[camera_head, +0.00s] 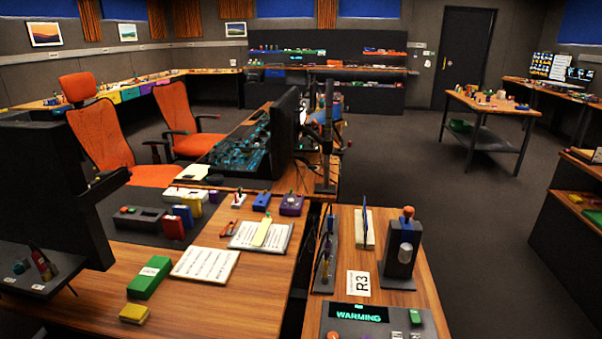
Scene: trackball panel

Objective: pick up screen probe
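I cannot tell for sure which thing is the screen probe. A narrow dark rack (326,254) with slim tools stands on the right-hand desk, too small to make out in detail. Right of it, a thin blue upright piece (365,222) stands by a pale block (371,241). Neither of my grippers is in view.
A tall black device with an orange knob (407,213) stands right of a white R3 card (358,283). The left desk holds a green box (149,277), a yellow box (134,314), paper sheets (205,264) and a dark monitor (45,180). Open floor (470,240) lies to the right.

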